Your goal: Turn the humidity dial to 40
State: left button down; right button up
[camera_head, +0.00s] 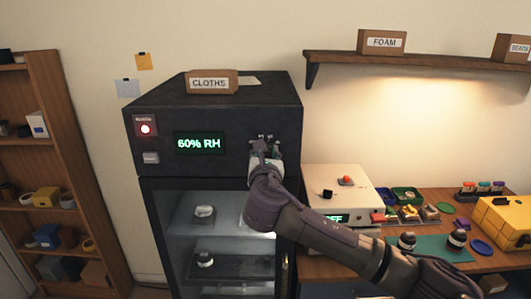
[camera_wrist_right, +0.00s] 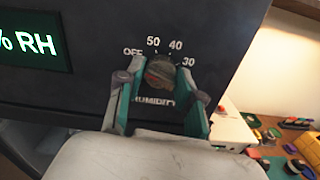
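The dark humidity cabinet (camera_head: 222,119) carries a green display (camera_head: 199,143) reading 60% RH. The humidity dial (camera_wrist_right: 160,70) is a dark round knob with a brownish face. OFF, 50, 40 and 30 are readable around it, and HUMIDITY is printed below. Its pointer cannot be made out. My right gripper (camera_wrist_right: 161,72) is at the panel, with one finger on each side of the dial. Whether both fingers press on the knob is unclear. In the head view my right gripper (camera_head: 264,148) mostly hides the dial. My left gripper is in neither view.
A box labelled CLOTHS (camera_head: 210,82) sits on the cabinet top. A red-lit button (camera_head: 145,127) is at the panel's left. A workbench with a white device (camera_head: 345,180), trays and a yellow case (camera_head: 503,221) stands to the right. A wooden shelf (camera_head: 420,62) hangs above.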

jog(key=c, duration=0.4)
jog(key=shift+c, duration=0.2)
jog(key=m+b, duration=0.1)
jog(key=m, duration=0.1)
jog(key=shift+f+m+b, duration=0.15)
jog(key=shift+m+b, duration=0.15)
jog(key=shift+b, duration=0.05)
jog(key=m+b, duration=0.2)
jog(key=m, duration=0.2)
jog(key=m+b, duration=0.2)
jog(key=m, duration=0.4)
jog(key=shift+a, duration=0.1)
jog(key=shift+m+b, duration=1.05)
jog(key=shift+m, duration=1.45)
